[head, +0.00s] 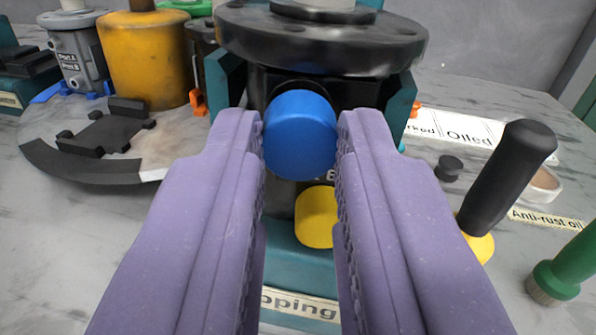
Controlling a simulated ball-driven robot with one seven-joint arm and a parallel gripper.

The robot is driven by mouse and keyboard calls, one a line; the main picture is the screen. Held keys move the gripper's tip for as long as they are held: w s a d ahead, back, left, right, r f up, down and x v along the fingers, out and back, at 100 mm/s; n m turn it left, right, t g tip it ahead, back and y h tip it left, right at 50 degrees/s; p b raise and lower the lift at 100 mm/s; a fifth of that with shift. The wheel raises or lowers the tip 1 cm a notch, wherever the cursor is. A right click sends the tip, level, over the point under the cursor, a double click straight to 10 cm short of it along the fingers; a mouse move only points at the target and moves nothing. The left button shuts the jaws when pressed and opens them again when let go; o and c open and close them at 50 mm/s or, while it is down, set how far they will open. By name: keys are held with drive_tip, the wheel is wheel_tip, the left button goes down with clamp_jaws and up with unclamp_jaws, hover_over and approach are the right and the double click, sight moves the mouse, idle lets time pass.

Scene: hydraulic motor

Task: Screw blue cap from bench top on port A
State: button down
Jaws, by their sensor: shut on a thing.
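My gripper (301,140) points forward with its two purple fingers shut on the blue cap (300,135). The cap sits between the fingertips, in front of the dark body of the hydraulic motor. The motor has a black round flange (322,40) on top and stands in a teal holder (398,105). The cap hides the surface right behind it, so I cannot tell whether it is touching or seated on a port. A yellow cap (316,217) sits lower on the motor, partly behind the right finger. The port letters are mostly hidden by the fingers.
At the left are a yellow-orange cylinder (146,58), a grey motor part (76,52) and a round fixture with dark blocks (95,150). At the right are a black-handled tool (508,175), a green-handled tool (565,265), a small black knob (448,168) and a white label sheet (470,132).

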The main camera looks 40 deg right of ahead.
drive_tip(key=shift+m+b, duration=1.1)
drive_tip(key=shift+m, duration=0.3)
drive_tip(key=c, duration=1.2)
unclamp_jaws()
drive_tip(key=n+p, duration=0.1)
drive_tip(key=n, duration=0.1)
drive_tip(key=shift+r+n+p, duration=0.25)
drive_tip(key=shift+n+p, duration=0.1)
drive_tip(key=shift+n, duration=0.05)
drive_tip(key=n+p, duration=0.1)
drive_tip(key=n, duration=0.1)
drive_tip(key=shift+n, duration=0.4)
drive_tip(key=n+p, duration=0.1)
drive_tip(key=n, duration=0.1)
drive_tip(key=shift+a+n, duration=0.1)
drive_tip(key=shift+n, duration=0.2)
drive_tip(key=shift+f+n+p, duration=0.25)
drive_tip(key=shift+n+p, duration=0.05)
drive_tip(key=shift+n, duration=0.8)
